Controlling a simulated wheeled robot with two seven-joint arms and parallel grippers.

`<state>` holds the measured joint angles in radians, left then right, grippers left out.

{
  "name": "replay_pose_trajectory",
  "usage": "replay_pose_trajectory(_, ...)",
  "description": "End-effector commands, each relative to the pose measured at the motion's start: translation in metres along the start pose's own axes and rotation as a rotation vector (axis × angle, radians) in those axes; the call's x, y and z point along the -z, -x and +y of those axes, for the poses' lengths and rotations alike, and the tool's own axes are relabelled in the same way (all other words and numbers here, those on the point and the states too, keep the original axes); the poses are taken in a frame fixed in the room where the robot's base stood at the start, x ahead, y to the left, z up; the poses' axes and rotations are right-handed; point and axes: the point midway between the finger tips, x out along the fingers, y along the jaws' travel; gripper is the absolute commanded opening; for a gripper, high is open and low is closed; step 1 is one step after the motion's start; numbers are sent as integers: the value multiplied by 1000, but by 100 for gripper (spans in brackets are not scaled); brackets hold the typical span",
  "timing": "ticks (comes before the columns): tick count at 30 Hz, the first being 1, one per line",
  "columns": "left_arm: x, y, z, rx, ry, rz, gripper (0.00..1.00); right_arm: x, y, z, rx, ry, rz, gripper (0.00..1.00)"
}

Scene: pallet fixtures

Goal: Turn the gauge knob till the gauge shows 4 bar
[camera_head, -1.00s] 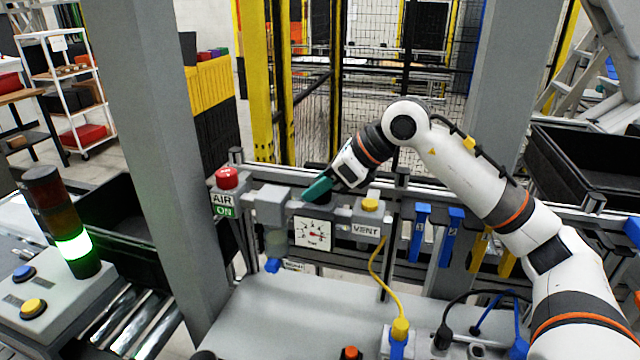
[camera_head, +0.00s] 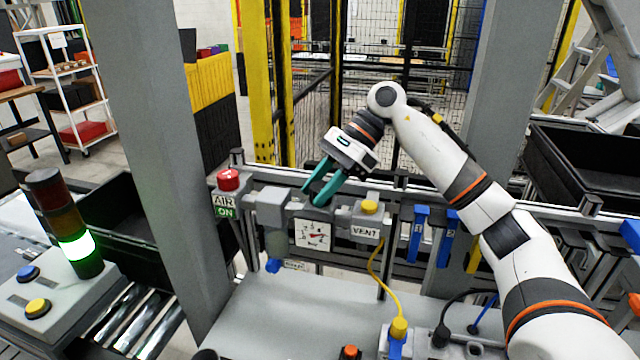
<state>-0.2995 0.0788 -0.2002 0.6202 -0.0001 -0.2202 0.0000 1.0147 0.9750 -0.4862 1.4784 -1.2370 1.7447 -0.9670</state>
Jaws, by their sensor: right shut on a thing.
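The gauge (camera_head: 313,234) is a white square dial with a red needle, on the front of the grey air unit below the rail. The needle's reading is too small to make out. My right gripper (camera_head: 314,200) reaches down from above, just over the gauge. Its teal fingers are shut on the gauge knob, which is mostly hidden between and behind them. My left gripper is not in view.
A red button (camera_head: 228,180) over the "AIR ON" sign stands left of the gauge. A yellow button (camera_head: 370,206) on the VENT box is close on its right, with a yellow cable (camera_head: 374,272) hanging below. The grey bench (camera_head: 290,315) in front is mostly clear.

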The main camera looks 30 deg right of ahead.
Motion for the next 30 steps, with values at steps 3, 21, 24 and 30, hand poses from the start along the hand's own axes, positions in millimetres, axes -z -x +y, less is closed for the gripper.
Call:
replay_pose_trajectory(3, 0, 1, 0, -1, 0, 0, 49, 2, 2, 1, 45, 53, 4, 12)
replay_pose_trajectory(21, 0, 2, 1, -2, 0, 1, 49, 1, 2, 0, 139, 147, 2, 12)
replay_pose_trajectory(24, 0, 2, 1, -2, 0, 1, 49, 1, 2, 0, 139, 147, 1, 12)
replay_pose_trajectory(30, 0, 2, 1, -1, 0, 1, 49, 1, 2, 0, 138, 146, 1, 43)
